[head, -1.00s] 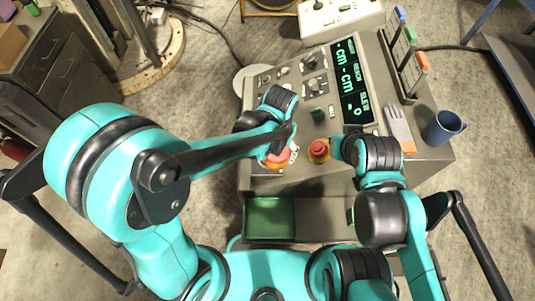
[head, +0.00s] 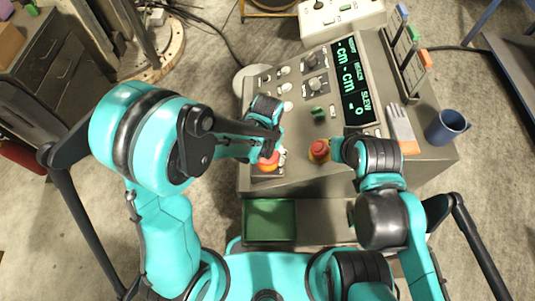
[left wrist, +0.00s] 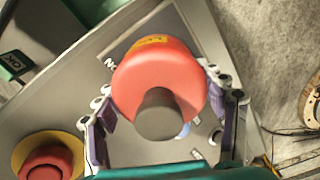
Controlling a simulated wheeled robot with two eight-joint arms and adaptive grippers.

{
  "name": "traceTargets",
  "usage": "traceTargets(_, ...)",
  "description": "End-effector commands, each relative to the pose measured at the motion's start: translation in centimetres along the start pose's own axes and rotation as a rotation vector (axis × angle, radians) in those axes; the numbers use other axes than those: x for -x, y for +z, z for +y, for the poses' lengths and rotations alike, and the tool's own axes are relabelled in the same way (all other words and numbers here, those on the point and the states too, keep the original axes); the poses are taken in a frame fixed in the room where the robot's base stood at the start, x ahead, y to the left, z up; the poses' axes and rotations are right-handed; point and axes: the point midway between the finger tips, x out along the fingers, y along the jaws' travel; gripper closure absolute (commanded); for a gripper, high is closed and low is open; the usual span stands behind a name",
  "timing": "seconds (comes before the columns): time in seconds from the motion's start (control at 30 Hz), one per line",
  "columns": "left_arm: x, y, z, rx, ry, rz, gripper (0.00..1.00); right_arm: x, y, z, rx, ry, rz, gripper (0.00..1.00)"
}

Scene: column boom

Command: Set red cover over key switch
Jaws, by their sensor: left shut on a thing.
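The red cover (left wrist: 160,80) is a rounded red cap with a dark grey knob and a yellow label. It sits between the purple-padded fingers of my left gripper (left wrist: 165,120) in the left wrist view. In the head view the cover (head: 268,163) is at the console's near left corner, below my left gripper (head: 272,150). The key switch cannot be made out; the cover and gripper hide that spot. I cannot tell whether the cover touches the panel. My right gripper (head: 339,150) is beside the red stop button (head: 319,151); its fingers are too hidden to judge.
The stop button on its yellow ring also shows in the left wrist view (left wrist: 45,165). The console (head: 330,185) has knobs and a green display (head: 353,83). Gloves (head: 401,125) and a blue mug (head: 446,127) are at right. A green tray (head: 270,238) is below the console's front.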

Motion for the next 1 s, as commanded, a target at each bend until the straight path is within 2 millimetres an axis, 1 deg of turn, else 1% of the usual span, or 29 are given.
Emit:
traceTargets(0.03,-0.1,0.0,0.0,0.0,0.0,0.0,0.22,-0.1,0.1,0.0,0.0,0.0,0.0,1.0)
traceTargets(0.07,-0.1,0.0,0.0,0.0,0.0,0.0,0.14,-0.1,0.1,0.0,0.0,0.0,0.0,1.0)
traceTargets(0.1,-0.1,0.0,0.0,0.0,0.0,0.0,0.09,-0.1,0.0,0.0,0.0,0.0,0.0,1.0)
traceTargets(0.4,0.0,0.0,0.0,0.0,0.0,0.0,0.09,0.0,0.0,0.0,0.0,0.0,0.0,1.0)
traceTargets(0.53,0.7,0.0,0.0,0.0,0.0,0.0,0.09,0.4,-0.3,0.0,0.0,0.0,0.0,1.0)
traceTargets(0.67,3.0,0.1,0.0,0.0,0.0,0.0,0.09,0.8,-0.6,0.0,0.0,0.0,0.0,1.0)
traceTargets(0.8,6.3,0.1,0.0,0.0,0.0,0.001,0.09,1.4,-1.0,0.0,0.0,0.0,0.0,1.0)
traceTargets(0.9,8.5,0.0,0.0,0.0,0.0,0.001,0.09,1.8,-1.3,0.0,0.0,0.0,0.0,1.0)
traceTargets(1.0,10.2,0.1,0.0,0.0,0.0,0.001,0.09,2.0,-1.5,0.0,0.0,0.0,0.0,1.0)
